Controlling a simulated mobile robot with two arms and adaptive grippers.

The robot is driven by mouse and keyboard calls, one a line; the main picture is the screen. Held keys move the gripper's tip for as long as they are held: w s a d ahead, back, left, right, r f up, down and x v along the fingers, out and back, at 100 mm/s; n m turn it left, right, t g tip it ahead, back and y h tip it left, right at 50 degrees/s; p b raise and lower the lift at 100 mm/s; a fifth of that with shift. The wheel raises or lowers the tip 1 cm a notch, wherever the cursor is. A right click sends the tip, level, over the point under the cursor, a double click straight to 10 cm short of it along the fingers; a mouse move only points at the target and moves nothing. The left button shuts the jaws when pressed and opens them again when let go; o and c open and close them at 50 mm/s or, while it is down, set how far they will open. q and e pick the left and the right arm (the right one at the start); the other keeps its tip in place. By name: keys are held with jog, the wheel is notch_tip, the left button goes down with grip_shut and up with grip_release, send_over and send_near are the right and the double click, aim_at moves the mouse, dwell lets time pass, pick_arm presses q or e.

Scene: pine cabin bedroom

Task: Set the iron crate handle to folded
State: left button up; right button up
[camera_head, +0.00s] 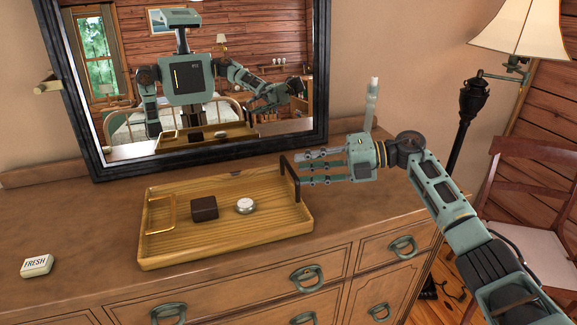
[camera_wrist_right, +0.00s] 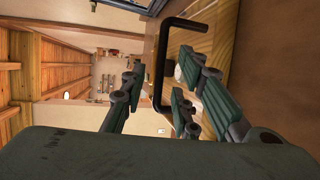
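A wooden tray-like crate (camera_head: 270,233) sits on the dresser top. At its right end the dark iron handle (camera_head: 289,178) stands raised, an angular bar; it also shows in the right wrist view (camera_wrist_right: 161,62). My left gripper is out of view.
A dark block (camera_head: 204,208) and a round white-topped item (camera_head: 245,205) lie in the crate. A FRESH block (camera_head: 37,265) sits at the dresser's left. A black-framed mirror (camera_head: 222,148) stands behind, reflecting me. A lamp (camera_head: 467,125) stands at right.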

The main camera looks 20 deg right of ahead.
aim_at(289, 165)
jog(key=x, duration=0.4)
jog(key=shift+w+p, duration=0.1)
jog(key=shift+p, duration=0.3)
jog(key=shift+w+a+f, duration=0.1)
jog(key=shift+a+f, duration=0.05)
jog(key=shift+a, duration=0.15)
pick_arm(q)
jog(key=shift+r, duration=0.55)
pick_arm(e)
grip_shut()
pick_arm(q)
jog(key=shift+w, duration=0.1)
